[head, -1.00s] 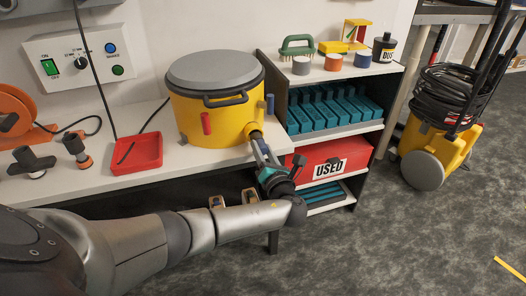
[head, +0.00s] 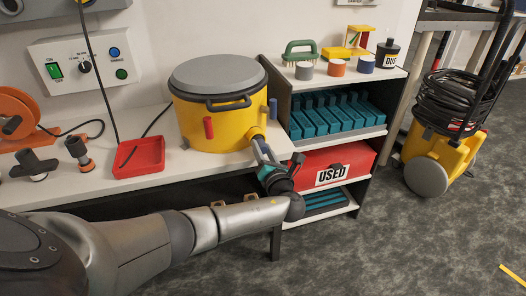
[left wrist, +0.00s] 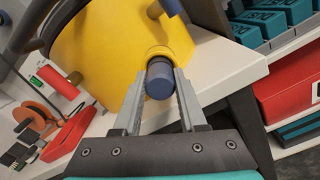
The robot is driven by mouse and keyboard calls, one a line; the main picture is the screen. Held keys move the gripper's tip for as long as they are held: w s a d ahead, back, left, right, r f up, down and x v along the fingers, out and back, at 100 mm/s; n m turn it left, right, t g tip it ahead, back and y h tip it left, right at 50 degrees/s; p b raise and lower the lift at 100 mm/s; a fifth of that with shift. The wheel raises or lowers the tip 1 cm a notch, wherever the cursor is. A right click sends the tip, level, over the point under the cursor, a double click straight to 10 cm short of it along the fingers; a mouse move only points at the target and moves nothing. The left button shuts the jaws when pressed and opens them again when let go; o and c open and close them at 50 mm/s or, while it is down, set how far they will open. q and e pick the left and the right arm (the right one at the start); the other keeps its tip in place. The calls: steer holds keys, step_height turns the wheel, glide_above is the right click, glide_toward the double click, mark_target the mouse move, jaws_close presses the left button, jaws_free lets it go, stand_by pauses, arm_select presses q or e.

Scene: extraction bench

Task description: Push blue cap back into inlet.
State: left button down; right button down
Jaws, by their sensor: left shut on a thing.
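The yellow drum (head: 218,120) with a grey lid (head: 216,72) stands on the white bench. Its yellow inlet (head: 257,133) sticks out low on its front right side. The blue cap (left wrist: 159,82) is at the inlet mouth in the left wrist view, its round dark blue end facing the camera. My left gripper (head: 259,145) reaches up to the inlet from below. In the left wrist view its two fingers (left wrist: 160,74) are shut on the cap, one on each side. How deep the cap sits in the inlet is hard to tell. My right gripper is not in view.
A red tray (head: 139,158) lies left of the drum. A shelf unit (head: 330,133) with teal blocks and a red USED bin (head: 343,158) stands close right of my gripper. A yellow wheeled machine (head: 440,160) is farther right. The floor in front is clear.

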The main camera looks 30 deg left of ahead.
arm_select(q)
steer(key=shift+w+a, duration=0.25)
steer(key=shift+c, duration=1.9)
jaws_free()
